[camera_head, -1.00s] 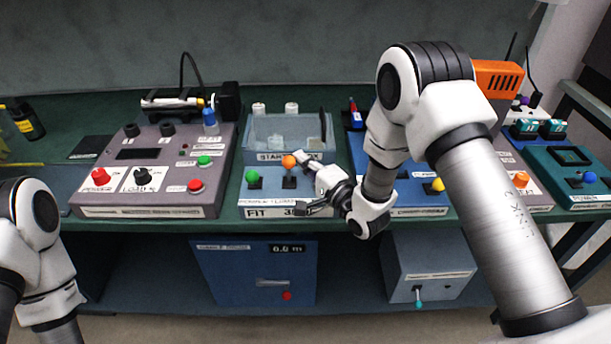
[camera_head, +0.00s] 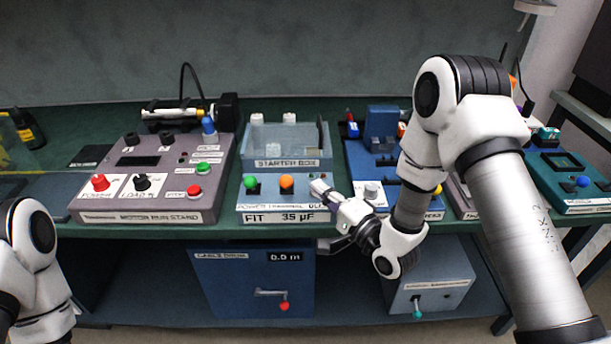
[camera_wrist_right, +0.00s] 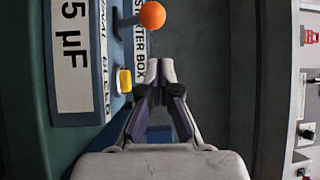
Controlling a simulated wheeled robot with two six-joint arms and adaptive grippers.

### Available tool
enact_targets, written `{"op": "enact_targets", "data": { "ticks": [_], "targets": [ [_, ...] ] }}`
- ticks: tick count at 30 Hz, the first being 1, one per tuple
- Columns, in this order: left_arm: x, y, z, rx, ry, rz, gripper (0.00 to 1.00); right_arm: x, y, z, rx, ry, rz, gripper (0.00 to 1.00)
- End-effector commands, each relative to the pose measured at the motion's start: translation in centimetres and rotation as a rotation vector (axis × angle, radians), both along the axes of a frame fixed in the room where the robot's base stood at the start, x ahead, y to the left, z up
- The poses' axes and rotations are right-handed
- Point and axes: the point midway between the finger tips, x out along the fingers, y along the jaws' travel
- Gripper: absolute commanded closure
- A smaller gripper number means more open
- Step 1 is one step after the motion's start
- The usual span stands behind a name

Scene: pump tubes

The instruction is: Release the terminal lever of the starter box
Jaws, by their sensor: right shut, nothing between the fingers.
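The starter box (camera_head: 284,216) stands on the bench, with an open clear-sided bin behind its sloped panel. Its orange-knobbed terminal lever (camera_head: 286,183) sits level with the green-knobbed lever (camera_head: 250,183). The orange knob (camera_wrist_right: 152,15) also shows at the top of the right wrist view. My right gripper (camera_head: 321,188) is shut and empty, just right of the panel and apart from the orange knob. In the right wrist view its closed fingertips (camera_wrist_right: 160,68) are beside a yellow button (camera_wrist_right: 125,80) by the BLEED label. My left gripper is out of view; only my left arm shows.
The motor run stand (camera_head: 150,190) is left of the starter box. A blue unit (camera_head: 383,140) stands to the right, partly behind my right arm. The cable drum box (camera_head: 252,280) and a grey-blue box (camera_head: 440,285) are on the shelf below.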

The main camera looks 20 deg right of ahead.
Motion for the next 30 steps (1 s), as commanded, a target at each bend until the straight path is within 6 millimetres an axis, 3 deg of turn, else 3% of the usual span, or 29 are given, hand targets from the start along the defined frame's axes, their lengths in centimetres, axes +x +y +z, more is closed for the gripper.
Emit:
{"op": "enact_targets", "data": {
  "ticks": [3,7,24,26,28,30],
  "targets": [
    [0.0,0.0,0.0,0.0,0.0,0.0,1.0,-2.2,-1.0,-0.3,0.002,0.003,-0.003,1.0],
    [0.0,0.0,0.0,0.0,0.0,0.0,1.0,-3.6,-1.4,-0.4,0.001,0.001,-0.001,1.0],
    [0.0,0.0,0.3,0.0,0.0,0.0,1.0,-4.1,-1.4,-0.7,-0.003,0.012,0.002,1.0],
    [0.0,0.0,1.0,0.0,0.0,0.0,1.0,-4.7,-0.8,-1.7,-0.01,0.047,0.017,1.0],
    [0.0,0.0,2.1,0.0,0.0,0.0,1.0,-6.4,0.5,-4.2,-0.033,0.136,0.04,1.0],
    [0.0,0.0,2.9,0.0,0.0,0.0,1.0,-8.6,1.1,-8.6,-0.135,0.294,0.036,1.0]
  ]
}}
